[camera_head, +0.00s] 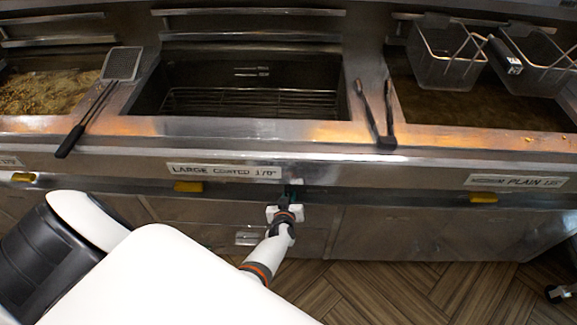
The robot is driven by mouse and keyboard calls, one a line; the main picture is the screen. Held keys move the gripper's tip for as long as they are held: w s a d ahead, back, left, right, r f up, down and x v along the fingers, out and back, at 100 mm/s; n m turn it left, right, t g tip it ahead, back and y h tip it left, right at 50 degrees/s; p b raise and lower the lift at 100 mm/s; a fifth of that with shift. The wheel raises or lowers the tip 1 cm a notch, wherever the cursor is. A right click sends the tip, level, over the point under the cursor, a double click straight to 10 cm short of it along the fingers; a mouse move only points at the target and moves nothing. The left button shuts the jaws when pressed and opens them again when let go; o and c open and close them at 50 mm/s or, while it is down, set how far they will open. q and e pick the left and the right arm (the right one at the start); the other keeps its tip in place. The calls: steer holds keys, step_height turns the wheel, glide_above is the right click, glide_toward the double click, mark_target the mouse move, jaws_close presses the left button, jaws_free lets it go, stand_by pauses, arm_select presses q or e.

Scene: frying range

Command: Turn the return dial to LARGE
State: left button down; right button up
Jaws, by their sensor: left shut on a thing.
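My left gripper (287,200) reaches up to the front panel of the middle fryer, just below the right end of the label "LARGE COATED 170" (224,172). It is shut on a small dark thing at the panel, which appears to be the return dial. The gripper hides most of the dial, so its pointer and setting cannot be read. My right gripper is not in view.
The middle fryer well (250,90) holds a wire rack. A skimmer (122,64) and tongs (376,115) lie on the ledges beside it. Yellow handles (188,186) line the panel. Wooden floor (400,285) is clear in front.

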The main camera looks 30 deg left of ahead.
arm_select(q)
steer(key=shift+d+m+g+y+p, duration=0.1)
steer(key=shift+m+g+y+p, duration=0.3)
steer(key=shift+m, duration=0.3)
steer(key=c, duration=1.3)
jaws_free()
